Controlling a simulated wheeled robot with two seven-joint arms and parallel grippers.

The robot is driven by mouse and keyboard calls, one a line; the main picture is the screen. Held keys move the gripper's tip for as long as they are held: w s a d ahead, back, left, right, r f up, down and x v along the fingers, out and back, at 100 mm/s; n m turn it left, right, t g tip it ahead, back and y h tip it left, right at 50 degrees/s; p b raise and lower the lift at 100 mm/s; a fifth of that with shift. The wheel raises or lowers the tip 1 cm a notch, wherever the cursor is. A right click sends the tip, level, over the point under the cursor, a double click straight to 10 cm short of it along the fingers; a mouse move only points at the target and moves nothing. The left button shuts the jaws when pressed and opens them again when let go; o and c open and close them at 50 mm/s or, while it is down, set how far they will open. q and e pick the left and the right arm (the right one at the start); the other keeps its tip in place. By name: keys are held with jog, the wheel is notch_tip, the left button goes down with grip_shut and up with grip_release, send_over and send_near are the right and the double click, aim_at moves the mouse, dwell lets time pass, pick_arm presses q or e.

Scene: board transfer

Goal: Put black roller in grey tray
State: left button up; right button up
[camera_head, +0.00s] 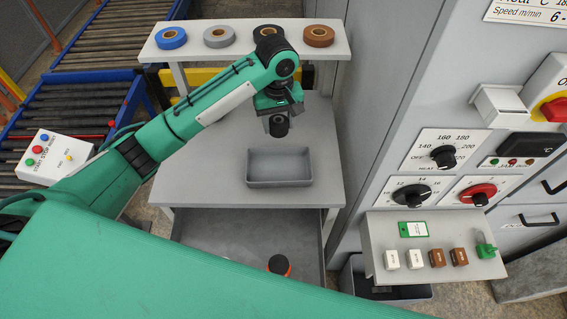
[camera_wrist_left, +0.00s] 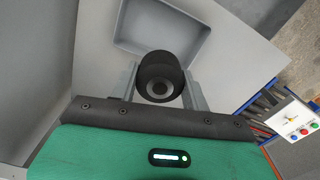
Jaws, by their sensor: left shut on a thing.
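The black roller (camera_head: 279,126) hangs in my left gripper (camera_head: 279,110), above the back edge of the grey tray. In the left wrist view the roller (camera_wrist_left: 161,77) sits end-on between the two grey fingers of the left gripper (camera_wrist_left: 160,88), which is shut on it. The grey tray (camera_head: 278,183) is shallow, rectangular and looks empty in the head view. It stands on the grey table; in the left wrist view the tray (camera_wrist_left: 205,35) lies beyond the roller, which hides part of its near side. My right gripper is not in view.
A raised shelf (camera_head: 240,46) behind holds blue (camera_head: 171,38), grey, black and brown tape rolls. A machine panel with knobs (camera_head: 444,157) rises at the right. A small ledge (camera_head: 430,270) there holds small blocks. The table (camera_head: 215,170) is clear around the tray.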

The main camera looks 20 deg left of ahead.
pick_arm(q)
jog(key=p, duration=0.3)
send_over(279, 170)
notch_tip(279, 170, down, 13)
jog(key=shift+f, duration=0.2)
jog(key=shift+s+f+p, duration=0.1)
jog(key=shift+f+p, duration=0.2)
jog(key=shift+f, duration=2.15)
jog(key=o, duration=1)
jog(key=shift+f, duration=0.15)
jog(key=shift+o, duration=0.2)
jog(key=shift+r, duration=0.45)
notch_tip(279, 170, up, 12)
jog(key=b, duration=0.2)
jog(key=shift+f, duration=0.25)
jog(key=shift+f, duration=0.1)
